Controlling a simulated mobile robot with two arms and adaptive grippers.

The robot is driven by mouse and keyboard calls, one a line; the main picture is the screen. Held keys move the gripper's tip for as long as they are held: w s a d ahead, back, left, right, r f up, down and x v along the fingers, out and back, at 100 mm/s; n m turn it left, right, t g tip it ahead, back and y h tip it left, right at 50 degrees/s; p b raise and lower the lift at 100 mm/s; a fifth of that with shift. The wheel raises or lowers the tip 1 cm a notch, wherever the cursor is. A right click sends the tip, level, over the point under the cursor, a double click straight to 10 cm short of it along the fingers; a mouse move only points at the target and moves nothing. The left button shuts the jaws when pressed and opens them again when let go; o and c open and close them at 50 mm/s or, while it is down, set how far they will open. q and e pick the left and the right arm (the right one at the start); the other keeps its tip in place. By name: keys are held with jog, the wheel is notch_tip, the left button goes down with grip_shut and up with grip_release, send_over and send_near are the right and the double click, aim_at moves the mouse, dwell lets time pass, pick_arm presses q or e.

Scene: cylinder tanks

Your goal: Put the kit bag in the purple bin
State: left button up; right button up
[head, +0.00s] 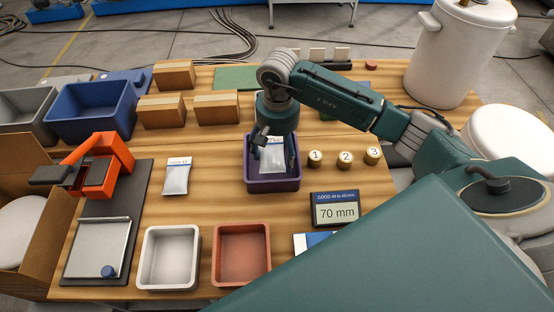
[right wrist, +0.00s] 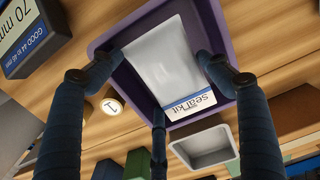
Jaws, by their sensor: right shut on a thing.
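The purple bin (head: 253,187) stands on the wooden table near its middle; its wall also shows in the right wrist view (right wrist: 232,28). A white kit bag (head: 272,158) with a blue-striped "seal kit" label is within the bin's outline, and shows large in the right wrist view (right wrist: 165,50). My right gripper (head: 273,150) reaches down over the bin and is shut on the bag, with fingers on both sides of it (right wrist: 160,70). Whether the bag touches the bin floor is unclear. A second similar bag (head: 176,177) lies on the table to the left. My left gripper is not in view.
Weights numbered 1 (head: 314,158), 2 and 3 stand right of the bin. A 70 mm display (head: 335,209) is at front right. A white tray (head: 169,258) and a red tray (head: 242,255) are in front. Cardboard boxes (head: 217,107) stand behind left.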

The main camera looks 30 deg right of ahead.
jog(key=shift+f, duration=0.55)
notch_tip(320, 180, down, 4)
jog(key=shift+r+p, duration=0.25)
jog(key=shift+p, duration=0.2)
jog(key=shift+f, duration=0.25)
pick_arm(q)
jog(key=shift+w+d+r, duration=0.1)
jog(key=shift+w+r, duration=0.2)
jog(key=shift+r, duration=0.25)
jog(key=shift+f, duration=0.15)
pick_arm(e)
jog(key=shift+f+b, duration=0.2)
jog(key=shift+b, duration=0.1)
jog(key=o, duration=1)
jog(key=shift+r, duration=0.1)
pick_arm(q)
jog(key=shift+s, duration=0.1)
